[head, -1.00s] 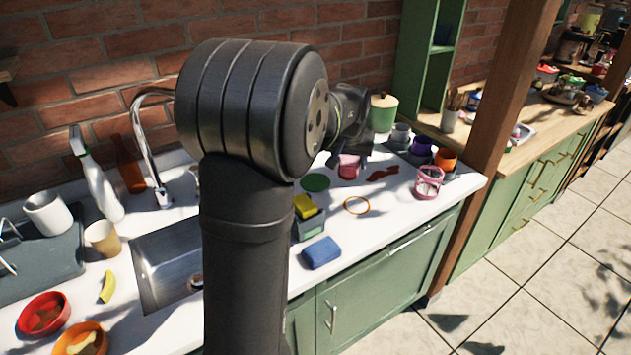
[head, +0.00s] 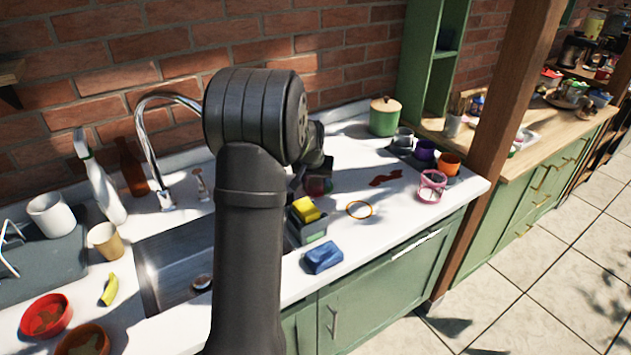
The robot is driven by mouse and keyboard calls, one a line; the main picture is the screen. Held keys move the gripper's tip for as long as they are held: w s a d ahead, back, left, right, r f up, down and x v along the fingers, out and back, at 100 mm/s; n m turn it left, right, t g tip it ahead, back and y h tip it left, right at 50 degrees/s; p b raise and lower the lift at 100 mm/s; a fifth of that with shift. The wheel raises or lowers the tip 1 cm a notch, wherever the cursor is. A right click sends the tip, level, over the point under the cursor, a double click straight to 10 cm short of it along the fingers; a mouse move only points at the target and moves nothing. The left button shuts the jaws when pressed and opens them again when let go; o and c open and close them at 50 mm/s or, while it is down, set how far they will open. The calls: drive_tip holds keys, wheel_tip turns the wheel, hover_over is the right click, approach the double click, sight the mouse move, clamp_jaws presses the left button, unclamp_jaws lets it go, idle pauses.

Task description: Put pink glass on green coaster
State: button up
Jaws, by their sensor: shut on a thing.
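My gripper (head: 313,178) is small and partly hidden behind my arm, over the middle of the counter. It is shut on the pink glass (head: 319,187), which looks dark in shadow and is roughly upright. The green coaster lay flat at about this spot; it is now hidden behind the glass, gripper and arm. I cannot tell whether the glass touches the coaster or hangs just above it.
An orange ring (head: 360,209), a dark red item (head: 386,177) and a pink open-sided holder (head: 432,187) lie to the right. The sink (head: 178,265) is left.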

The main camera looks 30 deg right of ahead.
drive_tip(key=shift+f, duration=0.3)
drive_tip(key=shift+f, duration=0.15)
drive_tip(key=o, duration=1.1)
drive_tip(key=shift+c, duration=0.2)
drive_tip(key=v, duration=1.2)
drive_tip(key=shift+r, duration=0.2)
drive_tip(key=shift+f, duration=0.15)
